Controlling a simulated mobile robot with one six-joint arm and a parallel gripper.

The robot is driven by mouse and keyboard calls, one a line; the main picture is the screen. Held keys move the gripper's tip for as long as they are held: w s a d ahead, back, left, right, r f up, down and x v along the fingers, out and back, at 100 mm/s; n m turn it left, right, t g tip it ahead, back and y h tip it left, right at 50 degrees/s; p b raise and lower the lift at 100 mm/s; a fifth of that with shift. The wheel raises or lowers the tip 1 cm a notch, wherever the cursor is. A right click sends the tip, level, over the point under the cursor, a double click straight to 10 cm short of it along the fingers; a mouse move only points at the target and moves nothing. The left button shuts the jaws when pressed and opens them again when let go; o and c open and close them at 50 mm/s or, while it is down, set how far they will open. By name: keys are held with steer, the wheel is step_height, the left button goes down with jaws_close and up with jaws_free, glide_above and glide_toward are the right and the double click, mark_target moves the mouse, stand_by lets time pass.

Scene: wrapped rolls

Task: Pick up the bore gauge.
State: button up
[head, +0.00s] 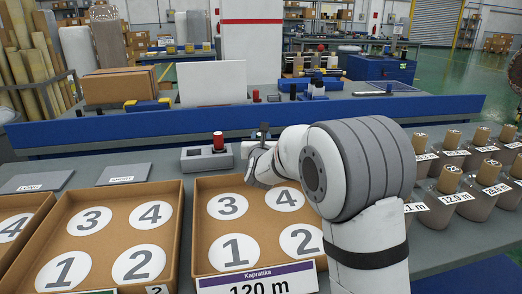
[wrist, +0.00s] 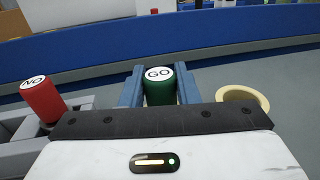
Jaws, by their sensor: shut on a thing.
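The bore gauge in my grip is a green cylinder with a white top marked GO (wrist: 160,88), seen in the wrist view. My gripper (wrist: 159,92) has its two blue fingers on either side of it, shut on it. Its lower part is hidden behind the gripper body. A red cylinder marked NO (wrist: 42,100) stands to the left in a grey holder (wrist: 15,128). In the head view my gripper (head: 263,138) is just right of the grey holder (head: 206,159) with the red cylinder (head: 218,141); the green one is not clear there.
A cream ring (wrist: 243,98) lies to the right of my gripper in the wrist view. Cardboard trays with numbered circles (head: 180,230) fill the near bench. Several wrapped rolls (head: 447,180) stand at right. A blue rail (head: 130,128) runs behind.

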jaws_close()
step_height(320, 180, up, 10)
steer(key=shift+p, duration=1.05)
